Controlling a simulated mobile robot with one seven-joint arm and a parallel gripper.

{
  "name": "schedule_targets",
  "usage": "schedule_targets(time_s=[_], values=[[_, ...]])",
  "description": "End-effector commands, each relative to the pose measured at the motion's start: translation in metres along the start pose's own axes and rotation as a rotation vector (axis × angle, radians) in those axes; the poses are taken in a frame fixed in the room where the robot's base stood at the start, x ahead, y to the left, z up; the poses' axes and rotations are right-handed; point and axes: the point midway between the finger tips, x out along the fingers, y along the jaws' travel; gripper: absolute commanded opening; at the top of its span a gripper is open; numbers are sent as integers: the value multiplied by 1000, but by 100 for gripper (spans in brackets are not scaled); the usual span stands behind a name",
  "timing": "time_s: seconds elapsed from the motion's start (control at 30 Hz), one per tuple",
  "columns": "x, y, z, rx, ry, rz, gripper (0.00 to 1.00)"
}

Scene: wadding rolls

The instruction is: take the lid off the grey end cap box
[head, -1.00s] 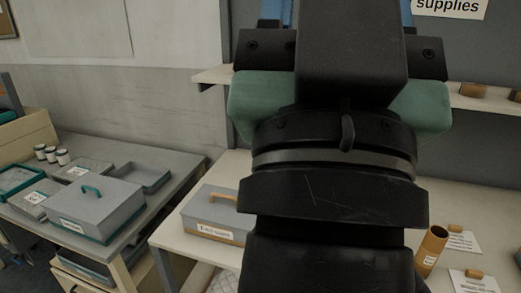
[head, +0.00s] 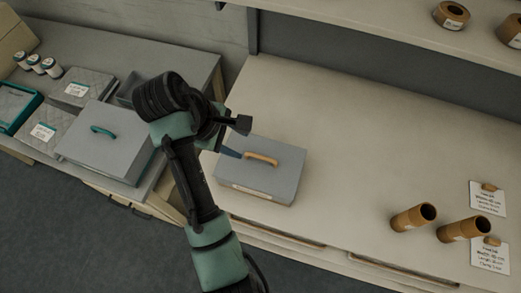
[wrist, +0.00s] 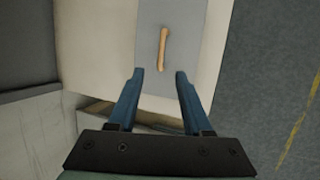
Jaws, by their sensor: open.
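A grey box (head: 282,192) with a tan handle (head: 262,158) stands on the pale bench, its grey lid (head: 284,172) on. Its front label is too small to read. My gripper (head: 236,153) is just left of the handle and above the lid's left part. In the wrist view my gripper (wrist: 160,72) has its two blue fingers apart with nothing between them. The handle (wrist: 163,48) lies just beyond the fingertips, roughly in line with the gap. A second grey box (head: 104,150) with a teal handle stands on the left table.
Brown tubes (head: 413,217) and cards (head: 488,197) lie at the bench's right. A shelf (head: 380,18) runs above the back. The bench middle is clear.

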Motion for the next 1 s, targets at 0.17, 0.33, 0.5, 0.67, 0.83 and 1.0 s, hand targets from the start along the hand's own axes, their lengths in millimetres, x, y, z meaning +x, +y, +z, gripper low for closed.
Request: schedule_targets(time_s=[0.17, 0.33, 0.5, 0.67, 0.83, 1.0], values=[[30, -5, 2, -13, -14, -17, 50], [60, -4, 2, -10, -10, -15, 50], [74, -3, 1, -9, -7, -11, 50], [84, -3, 1, -9, -9, -13, 50], [104, -2, 0, -8, -9, -13, 50], [123, -2, -1, -8, -7, -11, 50]])
